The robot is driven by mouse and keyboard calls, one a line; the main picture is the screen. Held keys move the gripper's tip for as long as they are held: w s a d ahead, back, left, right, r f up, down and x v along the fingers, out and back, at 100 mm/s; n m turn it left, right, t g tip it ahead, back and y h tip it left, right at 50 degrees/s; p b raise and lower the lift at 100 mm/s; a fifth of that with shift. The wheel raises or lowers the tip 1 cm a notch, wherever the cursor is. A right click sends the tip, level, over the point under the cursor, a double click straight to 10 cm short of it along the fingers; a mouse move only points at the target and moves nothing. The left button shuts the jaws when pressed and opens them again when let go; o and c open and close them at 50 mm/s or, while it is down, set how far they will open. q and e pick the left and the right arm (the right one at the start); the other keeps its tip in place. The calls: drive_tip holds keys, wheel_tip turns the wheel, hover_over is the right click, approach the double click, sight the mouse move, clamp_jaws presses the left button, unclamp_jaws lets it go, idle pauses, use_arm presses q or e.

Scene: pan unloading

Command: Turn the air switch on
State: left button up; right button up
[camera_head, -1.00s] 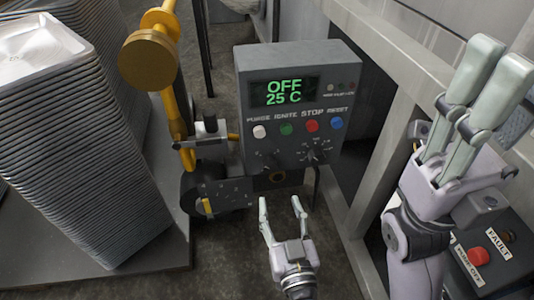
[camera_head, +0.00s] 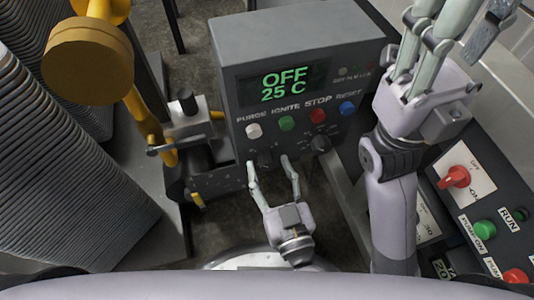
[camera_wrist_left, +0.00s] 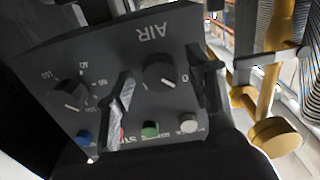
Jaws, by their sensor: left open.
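The grey burner control box (camera_head: 300,35) shows "OFF 25 C" on its display. Its air knob (camera_wrist_left: 160,72), black and round with a pale pointer mark, sits under the label "AIR" in the left wrist view, where the panel appears upside down. My left gripper (camera_head: 270,163) is open at the lower front of the box. Its fingertips stand on either side of the air knob, one to each side in the left wrist view (camera_wrist_left: 165,90). Whether they touch it I cannot tell. My right gripper (camera_head: 442,14) is raised at the upper right, open and empty, its tips partly cut off.
White, green, red and blue buttons (camera_head: 317,115) line the box above a second knob (camera_head: 321,143). A yellow gas pipe (camera_head: 150,125) with a valve stands left, beside stacked pans (camera_head: 60,140). Another panel (camera_head: 480,215) with a red switch lies at right.

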use_arm(q)
drive_tip(key=shift+c, duration=0.3)
drive_tip(key=c, duration=1.1)
